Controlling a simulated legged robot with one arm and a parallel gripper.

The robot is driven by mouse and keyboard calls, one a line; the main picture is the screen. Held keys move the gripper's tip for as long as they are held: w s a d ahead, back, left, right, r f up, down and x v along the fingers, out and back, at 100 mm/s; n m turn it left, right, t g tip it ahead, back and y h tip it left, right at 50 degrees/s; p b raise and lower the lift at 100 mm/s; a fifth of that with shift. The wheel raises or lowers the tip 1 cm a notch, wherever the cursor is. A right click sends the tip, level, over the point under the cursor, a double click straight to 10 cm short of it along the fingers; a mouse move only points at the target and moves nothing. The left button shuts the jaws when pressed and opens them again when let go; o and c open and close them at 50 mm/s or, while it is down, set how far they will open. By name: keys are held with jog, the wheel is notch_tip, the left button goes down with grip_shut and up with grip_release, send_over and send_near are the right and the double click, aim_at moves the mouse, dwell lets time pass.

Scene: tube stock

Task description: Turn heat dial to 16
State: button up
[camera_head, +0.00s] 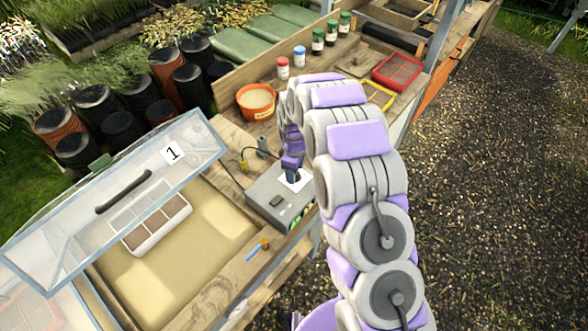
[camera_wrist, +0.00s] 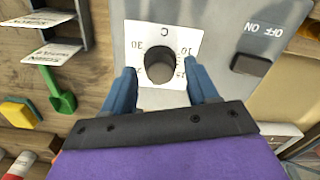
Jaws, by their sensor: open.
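The heat dial (camera_wrist: 159,67) is a dark round knob on a white scale plate (camera_wrist: 187,35) marked C, with 30 on the left and 10 and 15 on the right. It is on the grey control box (camera_head: 265,204), beside the propagator bed. My gripper (camera_wrist: 159,76) is open, with one blue finger on each side of the dial. I cannot tell whether the fingers touch it. In the head view my gripper (camera_head: 291,176) points down at the box, and the dial is hidden behind it. The dial's pointer mark is not clear.
An on/off switch (camera_wrist: 251,64) sits right of the dial in the wrist view. The raised clear lid (camera_head: 120,190) marked 1 stands left of the box. An orange pot (camera_head: 257,103) stands behind on the bench. A green scoop (camera_wrist: 58,92) shows left of my gripper.

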jog(key=shift+r, duration=0.1)
notch_tip(320, 180, up, 17)
jog(key=shift+p, duration=0.35)
jog(key=shift+w, duration=0.1)
dwell(0.3)
notch_tip(320, 180, down, 17)
jog(key=m+b, duration=0.4)
jog(key=m, duration=1)
jog(key=shift+m, duration=0.3)
jog(key=c, duration=1)
jog(key=shift+c, duration=0.2)
